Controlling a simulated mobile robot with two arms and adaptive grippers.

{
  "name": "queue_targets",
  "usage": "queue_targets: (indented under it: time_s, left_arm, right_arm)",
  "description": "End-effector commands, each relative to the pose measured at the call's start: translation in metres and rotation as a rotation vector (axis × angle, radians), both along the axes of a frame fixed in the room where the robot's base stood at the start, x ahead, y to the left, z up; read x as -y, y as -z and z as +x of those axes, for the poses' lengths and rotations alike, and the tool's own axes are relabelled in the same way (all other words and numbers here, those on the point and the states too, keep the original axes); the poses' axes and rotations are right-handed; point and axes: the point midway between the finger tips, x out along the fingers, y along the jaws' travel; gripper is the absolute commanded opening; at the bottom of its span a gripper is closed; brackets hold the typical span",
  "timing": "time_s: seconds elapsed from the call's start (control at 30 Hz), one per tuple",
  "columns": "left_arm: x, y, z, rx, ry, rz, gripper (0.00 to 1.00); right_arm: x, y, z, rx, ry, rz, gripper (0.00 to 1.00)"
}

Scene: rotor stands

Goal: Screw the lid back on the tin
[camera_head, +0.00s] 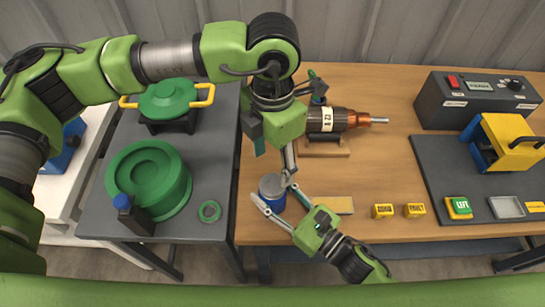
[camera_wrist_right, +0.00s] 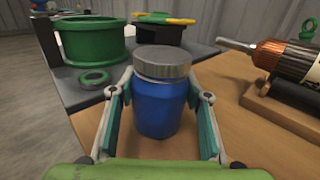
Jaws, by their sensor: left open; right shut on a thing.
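The blue tin (camera_head: 276,204) stands upright near the table's front left edge; it also shows in the right wrist view (camera_wrist_right: 160,108). The grey ribbed lid (camera_wrist_right: 162,62) sits on top of the tin and also shows in the head view (camera_head: 270,184). I cannot tell how tightly it is screwed. My right gripper (camera_wrist_right: 159,98) is shut around the tin's body, one finger on each side, below the lid. My left gripper (camera_head: 275,153) is open and empty, pointing down just behind the tin in the head view. It is not seen in the right wrist view.
A copper-wound rotor (camera_head: 335,120) lies on a wooden stand (camera_head: 325,148) behind the tin. A tan block (camera_head: 335,205) and yellow blocks (camera_head: 382,211) lie to the right. A grey side table (camera_head: 205,238) holds a green pot (camera_head: 172,195) and green ring (camera_head: 209,211).

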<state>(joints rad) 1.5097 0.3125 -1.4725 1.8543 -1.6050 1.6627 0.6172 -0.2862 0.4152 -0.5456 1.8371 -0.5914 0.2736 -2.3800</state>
Motion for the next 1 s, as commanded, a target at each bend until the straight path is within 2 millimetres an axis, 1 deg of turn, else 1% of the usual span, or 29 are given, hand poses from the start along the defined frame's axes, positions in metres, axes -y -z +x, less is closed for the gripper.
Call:
queue_targets:
  time_s: [0.1,0.2,0.6,0.67,0.77,1.0]
  left_arm:
    - [0.0,-0.001,0.0,-0.001,-0.092,0.001,0.55]
    - [0.0,-0.001,0.0,-0.001,-0.128,0.001,0.55]
    - [0.0,0.002,0.0,-0.001,-0.136,0.0,0.55]
    - [0.0,0.006,-0.001,-0.003,-0.136,0.001,0.55]
    - [-0.001,0.019,0.0,-0.002,-0.136,0.003,0.55]
    - [-0.001,0.056,-0.001,-0.003,-0.136,0.003,0.55]
  right_arm:
    - [0.0,0.0,0.0,0.001,-0.001,0.001,0.0]
    - [0.0,0.0,0.0,0.001,-0.001,0.001,0.0]
    - [0.0,0.0,0.0,0.001,-0.001,0.001,0.0]
    - [0.0,0.0,0.0,0.001,-0.001,0.001,0.0]
    - [0.0,0.0,0.0,0.001,-0.001,0.001,0.0]
    - [0.0,-0.001,0.0,0.001,-0.001,0.001,0.0]
